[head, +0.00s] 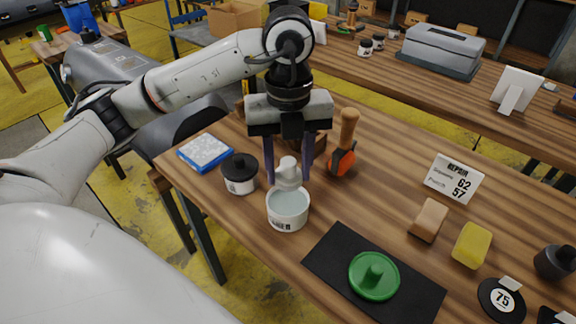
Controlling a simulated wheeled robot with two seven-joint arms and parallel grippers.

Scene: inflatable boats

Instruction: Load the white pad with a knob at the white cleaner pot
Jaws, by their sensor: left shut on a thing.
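The white cleaner pot (288,217) stands open and upright on the wooden table, with pale liquid or paste inside and a dark-lettered label on its front. My left gripper (288,178) is shut on the white pad with a knob (288,182). The pad hangs upright between the fingers, at the far side of the pot's opening. I cannot tell whether it touches the contents or is just above them. My right gripper is not in view.
A black-lidded white pot (240,174) and a blue-edged sponge (205,152) stand left. An orange tool with a wooden handle (342,160) is just right of the gripper. A green knobbed pad (374,276) lies on a black mat (325,256) in front. Blocks (430,220) lie right.

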